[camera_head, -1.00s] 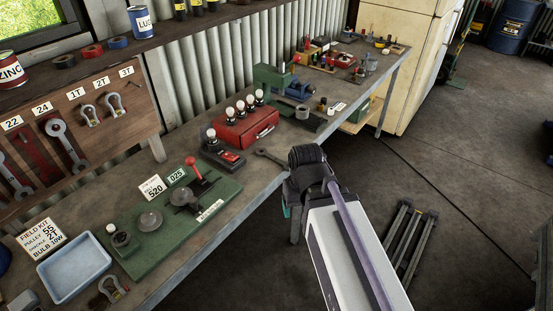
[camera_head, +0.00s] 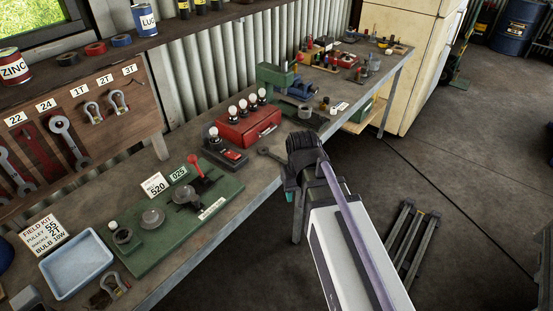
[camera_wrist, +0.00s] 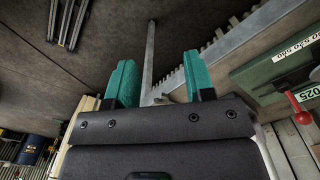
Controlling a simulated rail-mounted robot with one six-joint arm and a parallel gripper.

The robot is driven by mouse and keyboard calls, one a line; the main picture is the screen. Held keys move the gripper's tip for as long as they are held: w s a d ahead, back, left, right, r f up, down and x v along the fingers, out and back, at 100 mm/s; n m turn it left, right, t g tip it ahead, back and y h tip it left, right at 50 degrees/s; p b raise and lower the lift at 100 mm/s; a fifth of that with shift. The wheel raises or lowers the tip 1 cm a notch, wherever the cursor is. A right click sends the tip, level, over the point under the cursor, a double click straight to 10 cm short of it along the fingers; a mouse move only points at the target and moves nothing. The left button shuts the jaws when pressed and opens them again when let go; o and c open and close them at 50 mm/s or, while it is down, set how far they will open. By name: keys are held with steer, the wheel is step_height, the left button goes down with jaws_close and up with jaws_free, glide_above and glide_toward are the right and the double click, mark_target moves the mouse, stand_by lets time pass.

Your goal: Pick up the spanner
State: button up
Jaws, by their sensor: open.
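A dark grey spanner (camera_head: 268,153) lies on the bench to the right of the red box, its right end close to my arm's end and partly hidden by it. Other spanners hang on the wooden board at left, one below the 24 label (camera_head: 68,139). My gripper (camera_wrist: 160,80) has two teal fingers spread apart with nothing between them. In the head view it hangs beside the bench's front edge, mostly hidden behind my wrist.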

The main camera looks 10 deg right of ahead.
steer(key=w+f+n, duration=0.1)
steer(key=w+n, duration=0.2)
steer(key=w, duration=1.8)
steer(key=n+b, duration=0.1)
steer(key=n, duration=0.4)
glide_above(276, 157)
step_height(276, 157, down, 11)
steer(key=b, duration=1)
steer(key=shift+w+d+f+b, duration=0.1)
steer(key=shift+f+b, duration=0.05)
steer(key=shift+b, duration=0.25)
steer(key=shift+r, duration=0.2)
jaws_close()
